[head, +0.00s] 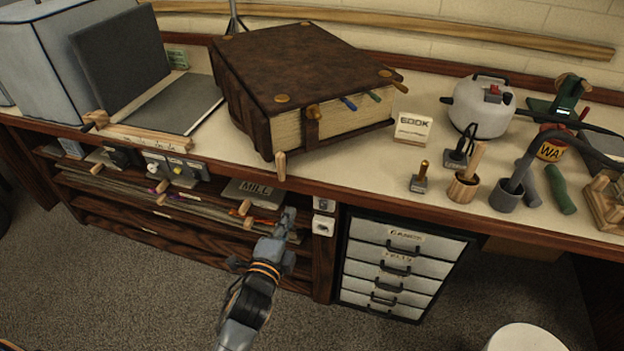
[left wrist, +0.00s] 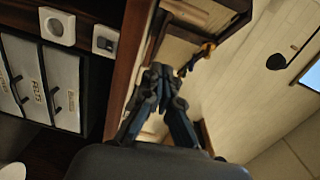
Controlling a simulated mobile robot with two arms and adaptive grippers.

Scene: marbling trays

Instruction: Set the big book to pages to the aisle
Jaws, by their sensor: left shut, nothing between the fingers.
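The big book (head: 300,60) lies flat on the bench, with a brown leather cover and brass corner studs. Its pale page edges (head: 345,120) face the front right of the head view, with coloured tabs sticking out; a dark ribbed side faces left. Its near corner is close to the bench's front edge. My left gripper (head: 287,218) is below that corner, in front of the shelves, apart from the book. Its fingers (left wrist: 160,74) are together and empty in the left wrist view, where part of the book (left wrist: 232,17) shows at the top. My right gripper is not in view.
An open black-grey case (head: 175,105) stands left of the book. A small sign (head: 412,127), a stamp (head: 420,178), a kettle-like pot (head: 480,105) and tools stand to the right. White drawers (head: 398,265) and open shelves (head: 130,205) are under the bench.

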